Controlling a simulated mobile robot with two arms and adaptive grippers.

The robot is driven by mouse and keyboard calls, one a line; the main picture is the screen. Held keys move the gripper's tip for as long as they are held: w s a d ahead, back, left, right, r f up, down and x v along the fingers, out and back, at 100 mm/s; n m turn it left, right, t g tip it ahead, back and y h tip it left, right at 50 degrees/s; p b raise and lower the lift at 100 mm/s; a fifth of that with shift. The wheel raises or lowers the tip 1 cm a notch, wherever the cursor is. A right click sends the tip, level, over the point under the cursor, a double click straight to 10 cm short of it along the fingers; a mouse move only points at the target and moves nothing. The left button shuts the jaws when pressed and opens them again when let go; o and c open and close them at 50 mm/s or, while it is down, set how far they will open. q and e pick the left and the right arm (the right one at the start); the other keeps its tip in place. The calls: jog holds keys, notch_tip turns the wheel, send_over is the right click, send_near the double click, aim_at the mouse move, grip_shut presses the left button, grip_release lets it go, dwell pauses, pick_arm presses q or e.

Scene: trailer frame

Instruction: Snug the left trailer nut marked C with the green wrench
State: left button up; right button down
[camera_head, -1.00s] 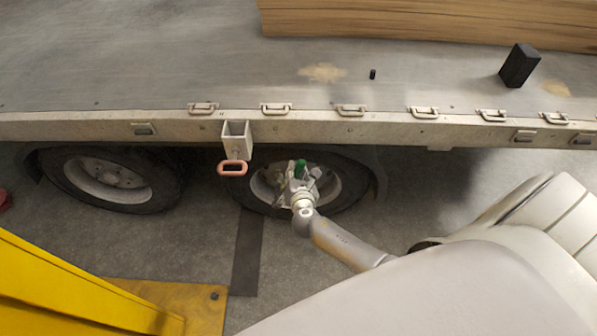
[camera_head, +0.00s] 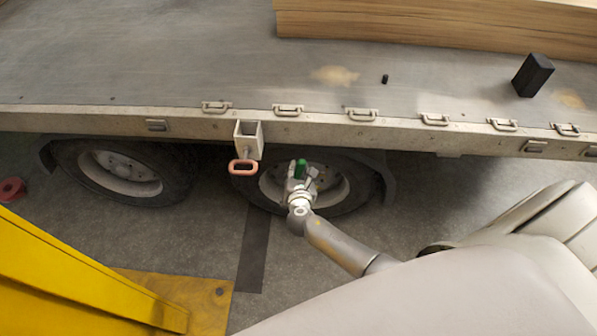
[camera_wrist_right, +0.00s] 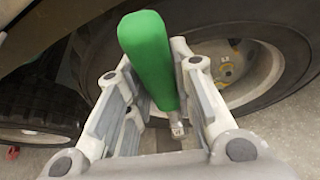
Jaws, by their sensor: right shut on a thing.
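My right gripper (camera_head: 300,178) is in front of the right-hand trailer wheel (camera_head: 340,191) in the head view. It is shut on the green wrench (camera_wrist_right: 148,58), whose green handle stands up between the fingers. The green handle also shows small in the head view (camera_head: 301,167). In the wrist view, the wrench's metal shaft shows below the handle, apart from the wheel hub (camera_wrist_right: 226,66) behind it. The hub has nuts, but no C mark is readable. My left gripper is not in view.
The trailer bed edge (camera_head: 400,131) runs above the wheels. A bracket (camera_head: 249,140) with a reddish ring (camera_head: 244,167) hangs left of my gripper. A second wheel (camera_head: 121,172) is farther left. A yellow structure (camera_head: 75,275) fills the lower left.

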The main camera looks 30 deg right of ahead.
jog(key=shift+s+a+r, duration=0.1)
jog(key=shift+a, duration=0.05)
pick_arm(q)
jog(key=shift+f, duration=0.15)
pick_arm(e)
jog(key=shift+s+a, duration=0.1)
jog(key=shift+s, duration=0.05)
dwell(0.4)
pick_arm(q)
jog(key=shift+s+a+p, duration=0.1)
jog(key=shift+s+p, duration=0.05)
jog(key=shift+p, duration=0.3)
pick_arm(e)
jog(key=shift+s+a+r, duration=0.1)
jog(key=shift+s+a, duration=0.05)
jog(key=shift+s, duration=0.2)
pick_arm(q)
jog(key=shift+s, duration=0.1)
pick_arm(e)
jog(key=shift+s+a, duration=0.15)
jog(key=shift+s, duration=0.05)
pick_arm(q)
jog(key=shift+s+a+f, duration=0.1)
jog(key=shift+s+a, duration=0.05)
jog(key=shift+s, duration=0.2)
pick_arm(e)
jog(key=shift+s+a, duration=0.1)
jog(key=shift+s, duration=0.05)
